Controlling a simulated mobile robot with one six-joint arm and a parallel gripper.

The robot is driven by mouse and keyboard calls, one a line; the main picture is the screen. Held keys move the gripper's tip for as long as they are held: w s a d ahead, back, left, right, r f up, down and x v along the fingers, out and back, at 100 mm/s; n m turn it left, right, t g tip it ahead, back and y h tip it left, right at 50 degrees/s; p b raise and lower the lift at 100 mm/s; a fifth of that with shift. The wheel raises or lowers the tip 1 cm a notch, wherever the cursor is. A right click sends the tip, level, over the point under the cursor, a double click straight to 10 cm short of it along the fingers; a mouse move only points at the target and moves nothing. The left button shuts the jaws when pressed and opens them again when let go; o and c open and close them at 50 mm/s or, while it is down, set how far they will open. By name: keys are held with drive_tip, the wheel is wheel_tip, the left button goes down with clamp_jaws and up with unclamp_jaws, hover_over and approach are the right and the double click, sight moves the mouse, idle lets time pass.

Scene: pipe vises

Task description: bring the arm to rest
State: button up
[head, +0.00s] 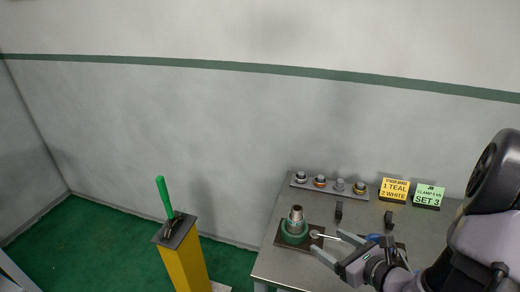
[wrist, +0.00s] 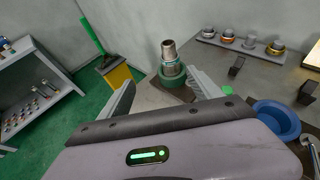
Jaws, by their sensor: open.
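My gripper (head: 328,255) is open and empty above the front part of the grey table (head: 275,262). In the wrist view its two fingers (wrist: 164,100) stand wide apart. Beyond them is a green ring-shaped vise (head: 294,236) on a dark plate, with a metal pipe piece (head: 296,214) upright in it. The same pipe piece shows in the wrist view (wrist: 168,50). The gripper is to the right of the vise in the head view and appears apart from it. My arm covers the table's right part in the head view.
A rack (head: 330,187) with several fittings lies at the table's back. Yellow (head: 394,190) and green (head: 428,196) signs stand beside it. A blue ring-shaped thing (wrist: 276,120) is right of my gripper. A yellow post (head: 184,262) with a green lever stands left. A shelf (wrist: 38,95) holds small parts.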

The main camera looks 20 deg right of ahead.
drive_tip(key=s+a+r+n+g+y, duration=0.25)
drive_tip(key=a+r+n+g, duration=0.2)
drive_tip(key=a+n, duration=0.5)
drive_tip(key=s+a+r+n+g+y, duration=0.25)
drive_tip(key=a+r+n+g, duration=0.35)
drive_tip(key=a, duration=0.6)
drive_tip(key=s+r+n+t+h, duration=0.3)
drive_tip(key=s+r+n+h, duration=0.2)
drive_tip(key=n, duration=0.8)
drive_tip(key=shift+s+r+h, duration=0.2)
drive_tip(key=shift+s+h, duration=0.3)
drive_tip(key=shift+s, duration=0.75)
